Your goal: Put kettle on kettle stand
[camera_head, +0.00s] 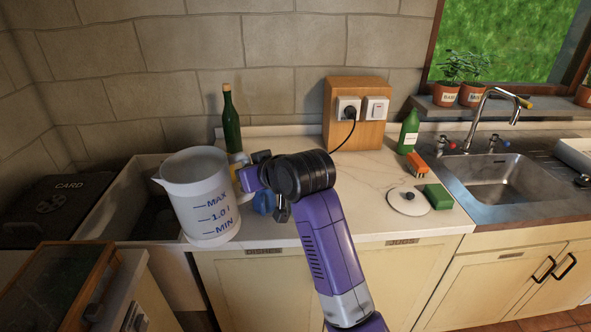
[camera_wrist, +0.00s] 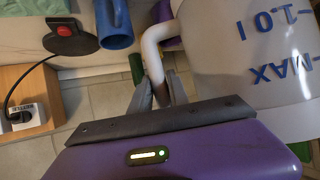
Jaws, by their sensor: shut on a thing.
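The kettle is a large white jug (camera_head: 198,200) marked MAX, 1.0 l and MIN; it stands out upright at the left of the head view. It also fills the upper right of the wrist view (camera_wrist: 255,75). My gripper (camera_head: 245,178) is shut on the kettle's white handle, which passes between the fingers in the wrist view (camera_wrist: 159,85). The kettle overlaps the counter's front edge; its clearance is hard to tell. The kettle stand looks like the black disc with a red centre (camera_wrist: 70,42), joined to a cord. My arm hides it in the head view.
A blue mug (camera_head: 264,201) is close beside my gripper and near the stand in the wrist view. A dark green bottle (camera_head: 231,122) stands behind. A wooden socket box (camera_head: 357,90) holds the cord's plug. A white lid (camera_head: 408,203), green sponge (camera_head: 439,197) and sink (camera_head: 505,185) lie to the right.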

